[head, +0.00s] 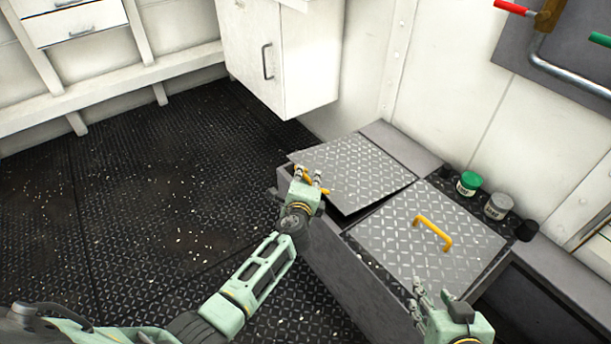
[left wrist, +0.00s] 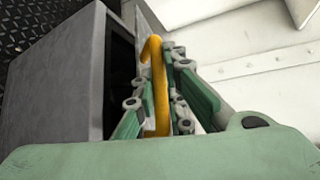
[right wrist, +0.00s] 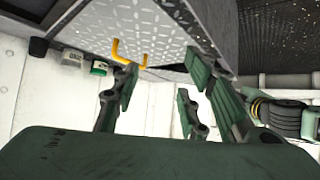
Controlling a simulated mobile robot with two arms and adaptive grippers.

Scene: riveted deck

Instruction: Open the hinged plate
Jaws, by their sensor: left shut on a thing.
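The left hinged plate (head: 358,172) is a grey diamond-tread panel on the bench box. It is raised and tilted, with a dark gap under its near right edge. My left gripper (head: 308,180) is shut on its yellow handle, which shows between the fingers in the left wrist view (left wrist: 157,85). A second tread plate (head: 400,255) lies flat beside it, with its own yellow handle (head: 433,232) free. My right gripper (head: 432,298) is open and empty near this plate's front edge. The right wrist view shows its fingers (right wrist: 155,100) apart, with that handle beyond them.
A green-lidded jar (head: 468,183) and a grey-lidded jar (head: 497,206) stand behind the flat plate, by the wall. A white cabinet (head: 285,55) hangs behind the raised plate. Pipes with red and green handles are at upper right. The dark tread floor (head: 150,190) at left is clear.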

